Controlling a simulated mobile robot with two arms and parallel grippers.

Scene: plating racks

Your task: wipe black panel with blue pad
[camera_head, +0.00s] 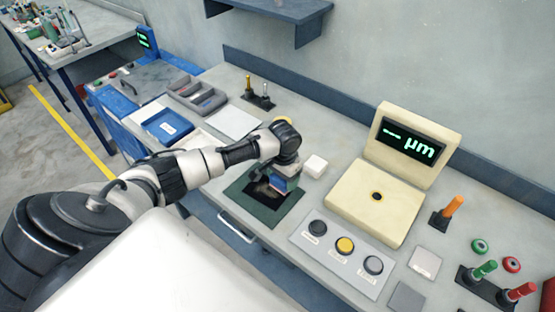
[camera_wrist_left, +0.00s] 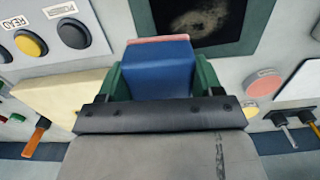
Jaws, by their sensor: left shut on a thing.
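My left gripper (camera_head: 279,181) is shut on the blue pad (camera_head: 278,185) above the dark green mat. In the left wrist view the blue pad (camera_wrist_left: 156,70), with a pink far edge, sits between the green fingers of my left gripper (camera_wrist_left: 158,80). The black panel (camera_head: 258,190) lies in the dark green mat (camera_head: 270,217). In the left wrist view the black panel (camera_wrist_left: 240,12) carries a greyish smudge, and the pad overlaps its near left corner. I cannot tell whether pad and panel touch. My right gripper is not in view.
A button plate (camera_head: 330,262) lies right of the mat, and a cream gauge with a display (camera_head: 375,205) stands behind it. A small white block (camera_head: 315,166) sits close to the gripper. A white sheet (camera_head: 233,122) and blue tray (camera_head: 167,127) lie to the left.

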